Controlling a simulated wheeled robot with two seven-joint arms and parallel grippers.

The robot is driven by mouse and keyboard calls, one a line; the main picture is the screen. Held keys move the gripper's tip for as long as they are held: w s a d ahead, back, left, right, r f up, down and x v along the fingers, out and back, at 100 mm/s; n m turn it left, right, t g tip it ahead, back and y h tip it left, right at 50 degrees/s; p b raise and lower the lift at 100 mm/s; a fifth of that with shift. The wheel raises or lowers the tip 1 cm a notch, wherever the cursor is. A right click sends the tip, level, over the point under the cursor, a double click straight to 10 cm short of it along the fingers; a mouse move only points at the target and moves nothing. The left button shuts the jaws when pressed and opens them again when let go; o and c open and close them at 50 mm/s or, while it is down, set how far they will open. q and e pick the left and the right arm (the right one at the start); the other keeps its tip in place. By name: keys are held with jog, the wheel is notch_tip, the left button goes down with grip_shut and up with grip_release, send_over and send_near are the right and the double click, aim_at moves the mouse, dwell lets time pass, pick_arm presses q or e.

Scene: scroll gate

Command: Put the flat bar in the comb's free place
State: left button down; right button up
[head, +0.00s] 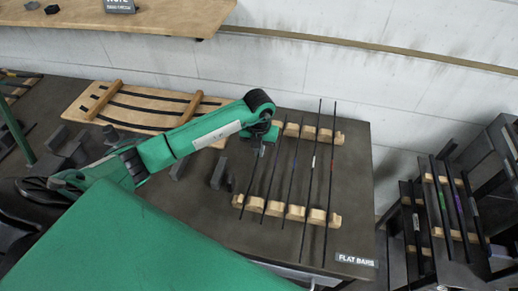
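The wooden comb stands on the dark table as two notched rails, a far rail (325,135) and a near rail (295,212). Several thin dark bars (310,185) lie across them side by side, some with small coloured marks, such as red or white. My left gripper (262,150) hangs over the left end of the far rail, close to the leftmost bar (252,185). Its fingers are small and dark, and I cannot tell whether they are shut on that bar. The arm hides part of the far rail's left end. My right gripper is not in view.
A "FLAT BARS" label (356,260) lies at the table's front right. Small dark blocks (218,173) stand left of the comb. A wooden board (150,105) with dark strips lies behind my arm. A black rack (450,215) with bars stands at right. A wooden shelf (160,18) is at the back.

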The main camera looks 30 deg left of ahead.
pick_arm(q)
jog(key=c, duration=1.5)
grip_release()
jog(key=shift+c, duration=0.2)
notch_tip(320, 180, up, 14)
jog(key=b, duration=0.3)
jog(key=shift+f+b, duration=0.15)
jog(key=shift+b, duration=0.15)
